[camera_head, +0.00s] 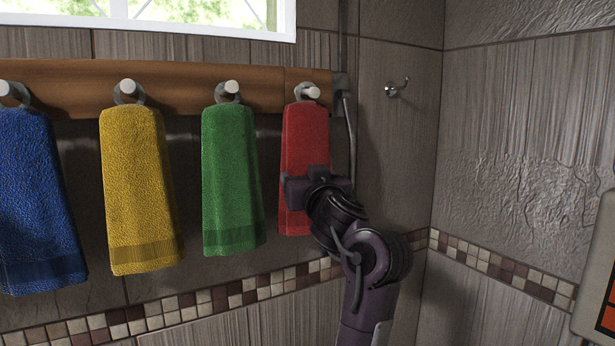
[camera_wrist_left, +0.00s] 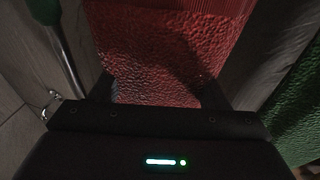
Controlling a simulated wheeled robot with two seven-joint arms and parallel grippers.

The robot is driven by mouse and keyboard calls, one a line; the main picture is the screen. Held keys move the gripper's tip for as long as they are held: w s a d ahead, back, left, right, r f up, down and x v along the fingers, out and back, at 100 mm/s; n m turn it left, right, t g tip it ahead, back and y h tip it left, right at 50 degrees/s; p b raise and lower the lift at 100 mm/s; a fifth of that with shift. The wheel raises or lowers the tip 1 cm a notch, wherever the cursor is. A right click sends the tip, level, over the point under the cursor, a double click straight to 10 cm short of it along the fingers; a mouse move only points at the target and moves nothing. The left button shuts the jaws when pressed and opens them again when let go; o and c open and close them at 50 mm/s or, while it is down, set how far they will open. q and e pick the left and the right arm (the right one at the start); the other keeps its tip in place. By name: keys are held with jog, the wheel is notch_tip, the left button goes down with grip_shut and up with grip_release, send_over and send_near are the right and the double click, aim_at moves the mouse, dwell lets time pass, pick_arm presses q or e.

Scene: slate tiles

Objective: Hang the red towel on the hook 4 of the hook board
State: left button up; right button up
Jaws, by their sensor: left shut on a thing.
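The red towel (camera_head: 305,135) hangs upright at the rightmost hook (camera_head: 311,92) of the wooden hook board (camera_head: 190,88). Its grey loop shows at this hook and appears to be around it. My left gripper (camera_head: 318,182) is shut on the red towel at about mid-height and covers part of it. In the left wrist view the red towel (camera_wrist_left: 165,50) fills the space between the two dark fingers (camera_wrist_left: 160,92). The loop and hook are out of that view. My right gripper is not in view.
A green towel (camera_head: 230,180), a yellow towel (camera_head: 140,190) and a blue towel (camera_head: 38,200) hang on the other hooks to the left. A pipe (camera_head: 350,140) runs down just right of the board. A metal wall hook (camera_head: 397,88) is farther right.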

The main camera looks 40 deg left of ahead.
pick_arm(q)
jog(key=o, duration=1.1)
jog(key=b+v, duration=0.3)
jog(key=v, duration=0.5)
jog(key=shift+r+b, duration=0.1)
jog(key=shift+b, duration=0.25)
jog(key=shift+a, duration=0.1)
